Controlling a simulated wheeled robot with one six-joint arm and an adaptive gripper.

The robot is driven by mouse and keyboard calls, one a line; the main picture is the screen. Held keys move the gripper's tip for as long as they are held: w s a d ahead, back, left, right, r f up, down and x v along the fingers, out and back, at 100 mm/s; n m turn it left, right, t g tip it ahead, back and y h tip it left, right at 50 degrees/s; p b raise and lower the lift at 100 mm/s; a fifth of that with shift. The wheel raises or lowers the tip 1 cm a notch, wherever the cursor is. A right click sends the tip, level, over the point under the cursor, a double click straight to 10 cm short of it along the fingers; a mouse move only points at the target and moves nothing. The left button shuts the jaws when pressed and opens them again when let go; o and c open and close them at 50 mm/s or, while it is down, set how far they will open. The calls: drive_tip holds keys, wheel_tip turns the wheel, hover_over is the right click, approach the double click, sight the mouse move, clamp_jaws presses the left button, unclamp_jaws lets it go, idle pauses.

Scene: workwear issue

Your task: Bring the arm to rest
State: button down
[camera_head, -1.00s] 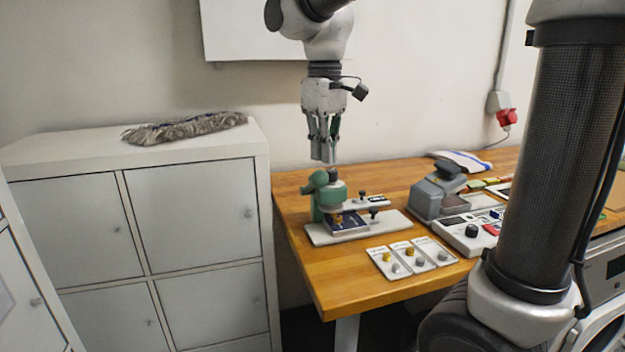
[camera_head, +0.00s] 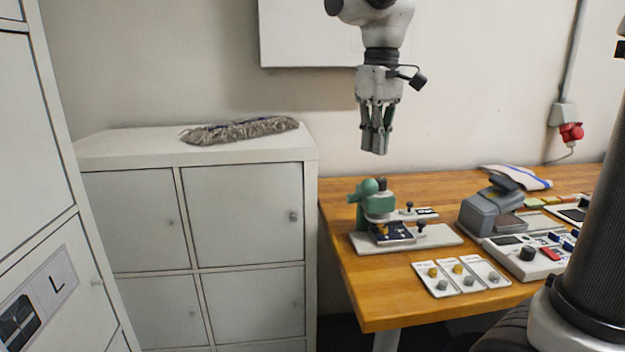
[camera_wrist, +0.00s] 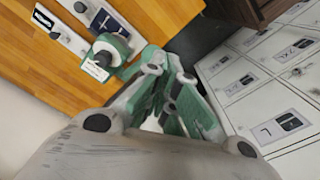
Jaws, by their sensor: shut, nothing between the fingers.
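My gripper (camera_head: 375,148) hangs from my arm, pointing down, with its fingers together and nothing between them. In the head view it appears above the green press (camera_head: 371,202) on the wooden table, with a clear gap of wall between. In the wrist view the fingers of my gripper (camera_wrist: 175,105) are closed, and the green press (camera_wrist: 108,55) shows up and left of them. A dark blue piece (camera_head: 392,232) sits on the press's pale base plate.
White lockers (camera_head: 245,215) stand left of the table, with a grey mop head (camera_head: 240,130) on top. On the wooden table (camera_head: 375,305) are cards with yellow and grey knobs (camera_head: 462,277), a grey device (camera_head: 492,207), a control box (camera_head: 525,250) and a folded cloth (camera_head: 518,177).

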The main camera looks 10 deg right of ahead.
drive_tip(key=s+d+f+m+t, duration=0.2)
drive_tip(key=s+d+f+m, duration=0.1)
drive_tip(key=s+d, duration=0.4)
drive_tip(key=s+d+f+m+t, duration=0.2)
drive_tip(key=s+d+f, duration=0.4)
drive_tip(key=s+d, duration=0.2)
drive_tip(key=shift+s+f+m, duration=0.25)
drive_tip(key=shift+s+m, duration=0.15)
drive_tip(key=shift+s, duration=0.75)
